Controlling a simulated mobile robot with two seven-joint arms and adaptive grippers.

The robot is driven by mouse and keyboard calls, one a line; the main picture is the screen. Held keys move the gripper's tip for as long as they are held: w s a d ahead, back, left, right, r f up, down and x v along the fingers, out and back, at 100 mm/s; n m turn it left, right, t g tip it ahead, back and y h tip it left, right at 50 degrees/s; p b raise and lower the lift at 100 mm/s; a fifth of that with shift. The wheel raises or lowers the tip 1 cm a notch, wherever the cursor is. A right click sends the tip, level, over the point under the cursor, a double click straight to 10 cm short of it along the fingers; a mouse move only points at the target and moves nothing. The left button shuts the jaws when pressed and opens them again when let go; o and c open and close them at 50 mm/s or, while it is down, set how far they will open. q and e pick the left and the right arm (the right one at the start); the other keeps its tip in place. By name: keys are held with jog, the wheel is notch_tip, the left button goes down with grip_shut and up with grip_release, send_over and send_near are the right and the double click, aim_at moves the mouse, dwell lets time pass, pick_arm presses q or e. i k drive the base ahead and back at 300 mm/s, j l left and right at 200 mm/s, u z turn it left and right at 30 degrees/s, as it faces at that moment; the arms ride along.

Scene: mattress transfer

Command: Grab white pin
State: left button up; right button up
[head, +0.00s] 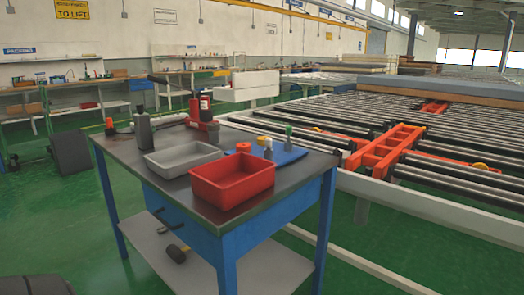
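A small whitish upright piece (268,151), which may be the white pin, stands on the blue mat (296,153) towards the right back of the workbench (150,184). It is too small to make out clearly. An orange-red round piece and a yellow piece lie just left of it, and a dark green upright piece stands to its right. Neither of my grippers shows in the head view.
A red bin (232,196) and a grey bin (183,160) sit on the bench, in front and left of the mat.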

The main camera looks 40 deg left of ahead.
aim_at(267, 141)
jog(key=i+l+u, duration=0.1)
jog(key=u, duration=0.35)
jog(key=l+u, duration=0.3)
jog(key=u, duration=0.2)
jog(key=i+l+u, duration=0.1)
jog(key=l+u, duration=0.2)
jog(key=u, duration=0.15)
